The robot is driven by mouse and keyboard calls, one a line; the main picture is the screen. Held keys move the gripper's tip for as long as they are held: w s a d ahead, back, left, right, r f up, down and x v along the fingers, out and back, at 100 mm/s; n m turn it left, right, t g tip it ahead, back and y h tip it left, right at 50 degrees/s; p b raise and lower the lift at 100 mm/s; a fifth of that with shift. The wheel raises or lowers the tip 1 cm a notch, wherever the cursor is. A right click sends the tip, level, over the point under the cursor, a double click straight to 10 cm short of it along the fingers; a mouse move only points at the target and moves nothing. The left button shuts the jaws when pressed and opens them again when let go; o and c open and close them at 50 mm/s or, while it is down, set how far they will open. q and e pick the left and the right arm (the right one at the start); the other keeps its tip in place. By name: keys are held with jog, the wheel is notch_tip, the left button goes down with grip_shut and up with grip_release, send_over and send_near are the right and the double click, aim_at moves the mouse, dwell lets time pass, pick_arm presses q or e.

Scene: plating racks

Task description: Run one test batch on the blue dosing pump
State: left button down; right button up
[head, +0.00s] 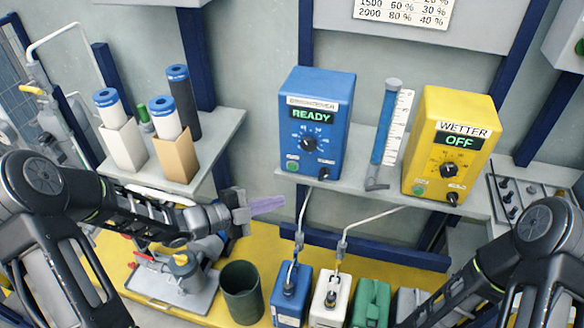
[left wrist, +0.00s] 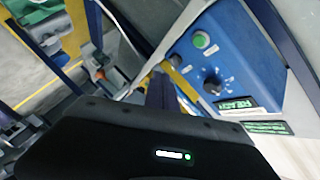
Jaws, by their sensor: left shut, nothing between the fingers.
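The blue dosing pump (head: 327,95) stands on a grey shelf (head: 360,190) and its display reads READY. Its front has a round dial (head: 308,143), a green button (head: 292,165) at lower left and a small black control (head: 323,173) at lower right. My left gripper (head: 278,204), with purple fingers, is shut and empty, below and left of the pump, apart from it. In the left wrist view the fingers (left wrist: 163,92) show beside the tilted pump face (left wrist: 232,45), with its green button (left wrist: 201,39) and dial (left wrist: 212,84). My right gripper is out of view.
A yellow pump (head: 462,105), labelled WETTER and reading OFF, stands right of a blue gauge tube (head: 385,125). Blue (head: 290,300), white (head: 328,302) and green (head: 370,305) canisters stand below, with hoses above. A dark green bin (head: 241,295) is at their left. Filter cartridges stand on the left shelf (head: 225,135).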

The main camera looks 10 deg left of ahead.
aim_at(292, 167)
pick_arm(q)
jog(key=shift+w+d+b, duration=0.15)
jog(key=shift+w+b, duration=0.05)
jog(key=shift+w, duration=2)
jog(key=shift+w+d+b, duration=0.1)
jog(key=shift+w+b, duration=0.1)
jog(key=shift+w, duration=1.95)
jog(key=shift+w, duration=0.1)
jog(key=shift+w, duration=0.35)
jog(key=shift+w+b, duration=0.45)
jog(key=shift+s, duration=0.9)
